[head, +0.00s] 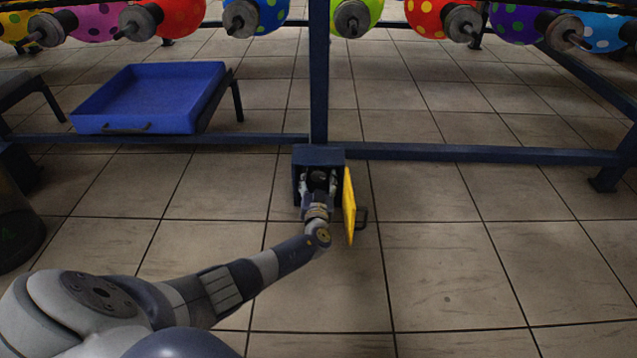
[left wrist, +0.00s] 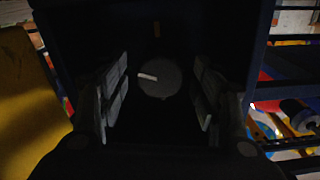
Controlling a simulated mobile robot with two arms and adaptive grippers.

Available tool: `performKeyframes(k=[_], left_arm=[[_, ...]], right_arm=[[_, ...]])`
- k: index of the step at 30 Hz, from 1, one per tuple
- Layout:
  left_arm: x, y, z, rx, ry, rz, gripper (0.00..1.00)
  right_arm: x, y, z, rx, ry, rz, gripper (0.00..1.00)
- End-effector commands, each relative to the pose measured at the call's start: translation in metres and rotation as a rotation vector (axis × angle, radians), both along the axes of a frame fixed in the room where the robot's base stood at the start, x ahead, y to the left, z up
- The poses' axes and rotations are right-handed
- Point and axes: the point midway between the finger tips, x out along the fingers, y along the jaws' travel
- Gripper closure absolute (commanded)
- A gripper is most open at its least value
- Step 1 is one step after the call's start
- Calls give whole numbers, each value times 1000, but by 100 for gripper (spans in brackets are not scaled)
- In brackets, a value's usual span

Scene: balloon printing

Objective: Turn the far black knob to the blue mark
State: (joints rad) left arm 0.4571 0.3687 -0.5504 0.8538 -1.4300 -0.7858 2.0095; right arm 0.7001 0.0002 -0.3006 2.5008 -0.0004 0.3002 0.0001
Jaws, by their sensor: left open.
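The black knob (left wrist: 165,80) shows in the left wrist view as a dark round disc inside a dark box. Its white pointer line (left wrist: 147,77) points to the left in that view. My left gripper (head: 318,182) reaches into the open front of the blue box (head: 318,155) in the head view. Its fingers (left wrist: 160,92) are open, one on each side of the knob, with gaps to it. My right gripper is not in view.
The box's yellow door (head: 349,205) stands open on the right, close to my gripper. The box is at a blue post (head: 318,75) with a low blue rail (head: 470,153). A blue tray (head: 150,95) is at the left. Balloons hang along the top. The front floor is clear.

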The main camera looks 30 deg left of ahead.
Motion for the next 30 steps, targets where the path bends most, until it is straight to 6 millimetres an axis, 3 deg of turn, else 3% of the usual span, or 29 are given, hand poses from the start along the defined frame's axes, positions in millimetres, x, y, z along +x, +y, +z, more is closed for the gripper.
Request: performKeyframes(k=[9,11,15,30], left_arm=[[3,2,1,-1,1,-1,41],[3,2,1,-1,1,-1,52],[3,2,0,0,0,0,84],[3,1,0,71,44,-1,85]], right_arm=[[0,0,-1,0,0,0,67],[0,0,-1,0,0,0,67],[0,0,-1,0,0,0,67],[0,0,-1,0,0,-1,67]])
